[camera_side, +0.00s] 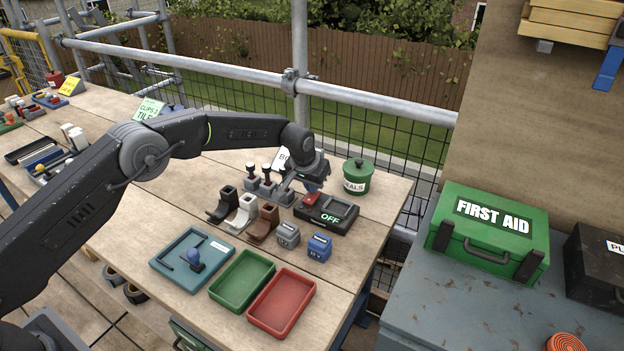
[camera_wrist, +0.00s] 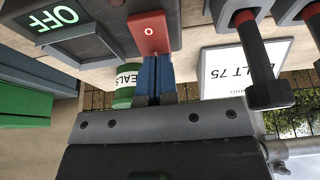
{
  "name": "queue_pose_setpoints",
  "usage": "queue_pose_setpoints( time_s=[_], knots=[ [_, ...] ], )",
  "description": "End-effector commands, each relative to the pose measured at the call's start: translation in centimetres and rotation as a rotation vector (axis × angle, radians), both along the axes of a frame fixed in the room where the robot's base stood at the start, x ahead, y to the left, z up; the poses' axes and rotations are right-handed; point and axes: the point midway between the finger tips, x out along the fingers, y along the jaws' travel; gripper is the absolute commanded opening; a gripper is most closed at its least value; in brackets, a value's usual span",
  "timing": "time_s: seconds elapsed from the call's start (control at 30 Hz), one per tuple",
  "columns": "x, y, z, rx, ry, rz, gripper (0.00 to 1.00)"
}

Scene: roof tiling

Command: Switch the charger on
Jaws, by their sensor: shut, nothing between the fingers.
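The charger (camera_side: 337,208) is a black box on the bench with a lit display reading OFF. In the wrist view the charger (camera_wrist: 100,38) shows upside down at the upper left. Its red rocker switch (camera_side: 311,199) sits at one end, and the switch (camera_wrist: 149,30) bears a white O mark in the wrist view. My gripper (camera_side: 311,187) is over the switch. Its blue fingertips (camera_wrist: 153,62) are shut with nothing between them. They are at the edge of the red switch; whether they touch it I cannot tell.
A green lidded pot (camera_side: 357,178) stands behind the charger. Upright-handled tools (camera_side: 267,185) stand to its left. A grey block (camera_side: 288,234) and a blue block (camera_side: 319,246) sit in front, with a green tray (camera_side: 242,279) and a red tray (camera_side: 281,302) nearer.

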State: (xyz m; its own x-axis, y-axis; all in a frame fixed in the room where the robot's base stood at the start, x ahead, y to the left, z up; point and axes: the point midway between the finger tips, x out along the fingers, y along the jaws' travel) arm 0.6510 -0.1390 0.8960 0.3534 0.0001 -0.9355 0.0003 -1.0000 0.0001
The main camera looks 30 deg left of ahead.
Motion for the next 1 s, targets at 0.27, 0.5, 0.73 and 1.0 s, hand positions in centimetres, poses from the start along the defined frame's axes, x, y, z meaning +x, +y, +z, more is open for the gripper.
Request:
queue_pose_setpoints(
  time_s=[0.27,0.5,0.73,1.0],
  knots=[
    [0.1,0.0,-0.3,0.000,0.001,0.000,0.00],
    [1.1,0.0,-1.6,0.000,0.003,-0.001,0.00],
    [1.1,0.1,-1.9,0.002,0.008,0.000,0.00],
    [0.7,0.1,-1.9,0.004,0.015,0.000,0.00]
  ],
)
